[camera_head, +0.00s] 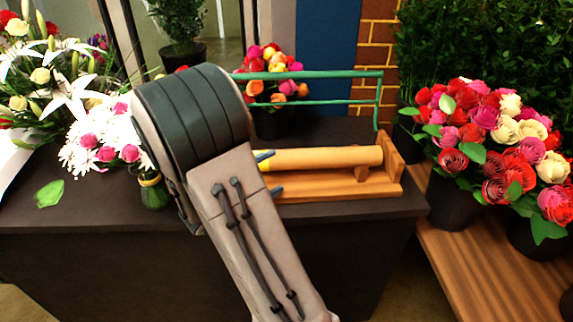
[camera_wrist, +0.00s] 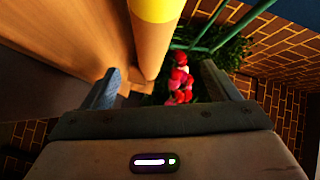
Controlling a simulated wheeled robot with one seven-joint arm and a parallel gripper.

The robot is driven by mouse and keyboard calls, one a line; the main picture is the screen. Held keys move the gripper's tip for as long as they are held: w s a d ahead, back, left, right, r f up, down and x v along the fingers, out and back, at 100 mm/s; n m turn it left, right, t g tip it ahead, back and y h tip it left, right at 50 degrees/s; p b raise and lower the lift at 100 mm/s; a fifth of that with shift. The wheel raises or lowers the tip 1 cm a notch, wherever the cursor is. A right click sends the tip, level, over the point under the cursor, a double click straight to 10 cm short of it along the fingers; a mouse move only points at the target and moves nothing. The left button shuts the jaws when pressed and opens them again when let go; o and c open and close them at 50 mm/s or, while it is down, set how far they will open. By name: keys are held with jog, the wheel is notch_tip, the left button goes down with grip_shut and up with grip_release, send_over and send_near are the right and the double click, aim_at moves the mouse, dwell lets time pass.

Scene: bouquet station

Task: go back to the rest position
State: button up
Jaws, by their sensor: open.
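My gripper (camera_wrist: 160,90) is open in the wrist view, with its two grey fingers spread apart. A yellow-tan roll (camera_wrist: 150,40) reaches down between the fingers from the top in that view; I cannot tell whether a finger touches it. In the head view my arm covers most of the gripper, and only small blue-grey finger parts show beside the left end of the roll (camera_head: 325,157). The roll lies across a wooden holder (camera_head: 385,185) on the dark table.
A green rail (camera_head: 330,74) stands behind the roll. White flowers in a green vase (camera_head: 154,192) are close left of my arm. A loose leaf (camera_head: 48,193) lies on the dark table (camera_head: 90,212). Rose buckets (camera_head: 455,200) stand on a wooden bench (camera_head: 470,270) at right.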

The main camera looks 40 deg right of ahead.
jog(key=shift+r+v, duration=0.15)
jog(key=shift+v, duration=0.75)
jog(key=shift+r+v, duration=0.15)
jog(key=shift+v, duration=0.8)
jog(key=s+a+m+g+y, duration=0.1)
jog(key=s+m+g+y, duration=0.4)
jog(key=m, duration=0.6)
jog(key=s+a+m+y, duration=0.2)
jog(key=s+m+y, duration=0.1)
jog(key=s+m, duration=0.65)
jog(key=a+r+m+t+y, duration=0.1)
jog(key=a+m+y, duration=0.3)
jog(key=m, duration=0.7)
jog(key=a+r+m+t+y, duration=0.2)
jog(key=a+m, duration=0.5)
jog(key=m, duration=0.4)
jog(key=shift+s+a+t+y+p, duration=0.35)
jog(key=shift+t+y, duration=0.45)
jog(key=shift+y, duration=0.5)
